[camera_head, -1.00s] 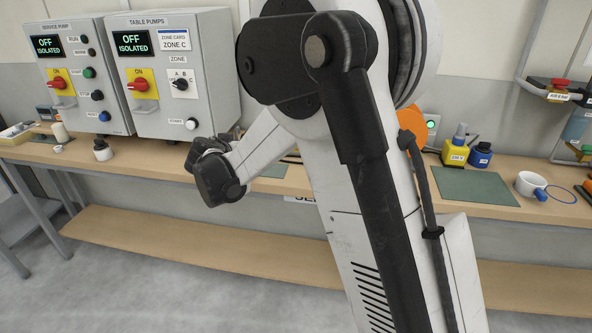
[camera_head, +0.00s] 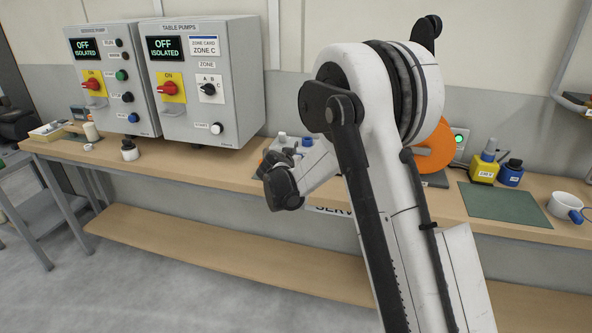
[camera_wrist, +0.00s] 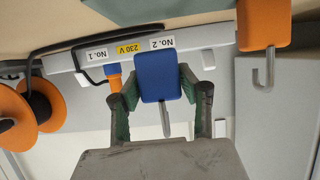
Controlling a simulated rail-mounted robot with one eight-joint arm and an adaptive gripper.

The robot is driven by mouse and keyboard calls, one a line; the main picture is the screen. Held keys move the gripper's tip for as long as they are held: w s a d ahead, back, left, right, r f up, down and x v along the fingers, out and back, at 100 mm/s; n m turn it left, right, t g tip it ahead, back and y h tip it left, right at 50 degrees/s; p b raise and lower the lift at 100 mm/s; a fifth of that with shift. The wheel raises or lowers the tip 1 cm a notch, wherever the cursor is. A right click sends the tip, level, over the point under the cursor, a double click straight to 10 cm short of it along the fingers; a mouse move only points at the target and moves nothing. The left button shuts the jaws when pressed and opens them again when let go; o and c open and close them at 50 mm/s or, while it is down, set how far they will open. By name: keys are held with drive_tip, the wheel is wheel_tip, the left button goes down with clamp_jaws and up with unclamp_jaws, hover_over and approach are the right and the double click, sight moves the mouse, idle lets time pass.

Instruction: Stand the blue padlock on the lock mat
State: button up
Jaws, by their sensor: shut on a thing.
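In the wrist view my gripper (camera_wrist: 158,76) is shut on the blue padlock (camera_wrist: 158,84), with a green-padded finger on either side of its body. The padlock's metal shackle points toward the palm, down in the picture. A grey-green flat surface (camera_wrist: 165,9) shows at the top edge; I cannot tell whether it is the lock mat. In the head view a dark green mat (camera_head: 505,204) lies on the bench at the right. My dark wrist shows in front of the bench, but the fingers and padlock cannot be made out there.
An orange padlock (camera_wrist: 262,26) is beside my gripper in the wrist view, near a labelled grey strip (camera_wrist: 205,37). Two pump panels (camera_head: 205,85) stand on the bench at left.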

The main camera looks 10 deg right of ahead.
drive_tip(key=shift+f, duration=1.9)
drive_tip(key=shift+f+b, duration=0.15)
drive_tip(key=shift+b, duration=0.2)
drive_tip(key=o, duration=1.1)
